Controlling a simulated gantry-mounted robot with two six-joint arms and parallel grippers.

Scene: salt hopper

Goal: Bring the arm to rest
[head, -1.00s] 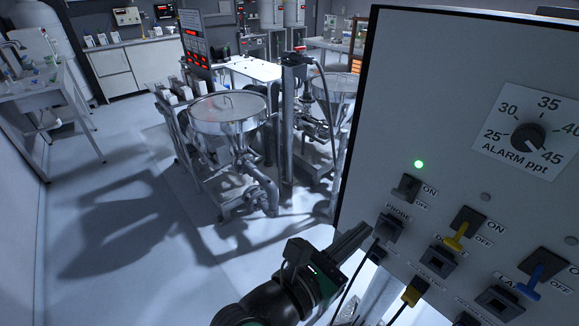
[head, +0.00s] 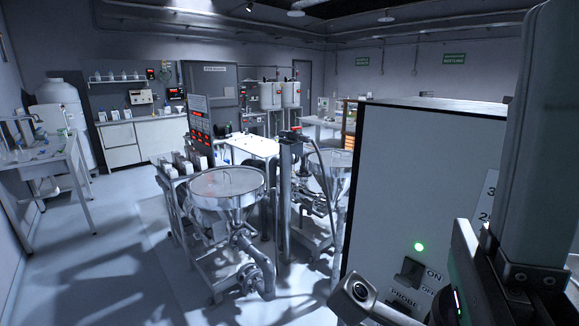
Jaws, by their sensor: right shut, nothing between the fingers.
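My right gripper (head: 543,25) is large and close to the camera at the right edge of the head view. Its grey fingers point up and are shut, with nothing between them. Its dark body is at the lower right, in front of the grey control panel (head: 425,170). I cannot tell how far the gripper is from the panel. The panel's green lamp (head: 419,247) is lit. A black switch (head: 411,271) marked ON and OFF shows below it. The gripper hides most of the alarm dial plate and the other switches. My left gripper is not in view.
A steel hopper (head: 227,187) with a lid stands on a frame left of the panel. A second hopper (head: 338,165) and a grey post (head: 285,190) stand beside it. A side table (head: 60,160) is at the left. The floor (head: 90,265) at front left is clear.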

